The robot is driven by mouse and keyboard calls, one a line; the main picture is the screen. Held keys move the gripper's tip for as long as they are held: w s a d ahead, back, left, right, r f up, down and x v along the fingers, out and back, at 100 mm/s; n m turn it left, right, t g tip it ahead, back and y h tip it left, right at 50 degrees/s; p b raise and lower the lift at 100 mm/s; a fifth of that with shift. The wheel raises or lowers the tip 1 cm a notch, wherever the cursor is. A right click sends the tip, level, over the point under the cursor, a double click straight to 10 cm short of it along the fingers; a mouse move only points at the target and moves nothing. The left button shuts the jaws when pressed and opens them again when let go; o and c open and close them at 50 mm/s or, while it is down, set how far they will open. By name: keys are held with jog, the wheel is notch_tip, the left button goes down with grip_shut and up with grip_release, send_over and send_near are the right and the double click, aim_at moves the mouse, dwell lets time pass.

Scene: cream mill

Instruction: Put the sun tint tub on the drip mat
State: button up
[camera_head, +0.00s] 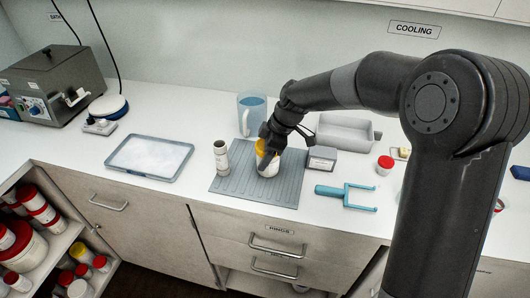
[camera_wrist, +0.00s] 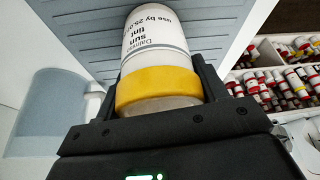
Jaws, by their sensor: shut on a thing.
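The sun tint tub (camera_wrist: 155,45) is white with a yellow lid, and its label reads "sun tint" in the wrist view. In the head view the tub (camera_head: 268,166) is upright at the grey ribbed drip mat (camera_head: 233,182), over its middle. My gripper (camera_head: 268,148) comes from the upper right and is shut on the tub near its lid. In the wrist view my gripper's fingers (camera_wrist: 160,98) flank the yellow lid. The drip mat (camera_wrist: 85,25) shows behind the tub there. I cannot tell whether the tub's base touches the mat.
A grey-white cylinder (camera_head: 221,158) stands on the mat's left part. A blue jug (camera_head: 251,115) stands behind the mat, and a grey box (camera_head: 322,159) is at its right. A white-filled tray (camera_head: 149,157) lies left. A blue forked tool (camera_head: 346,195) lies right.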

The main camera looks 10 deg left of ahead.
jog(key=shift+f, duration=0.1)
jog(key=o, duration=1.1)
jog(key=v, duration=1.2)
jog(key=shift+a+r, duration=0.1)
jog(key=shift+r, duration=0.15)
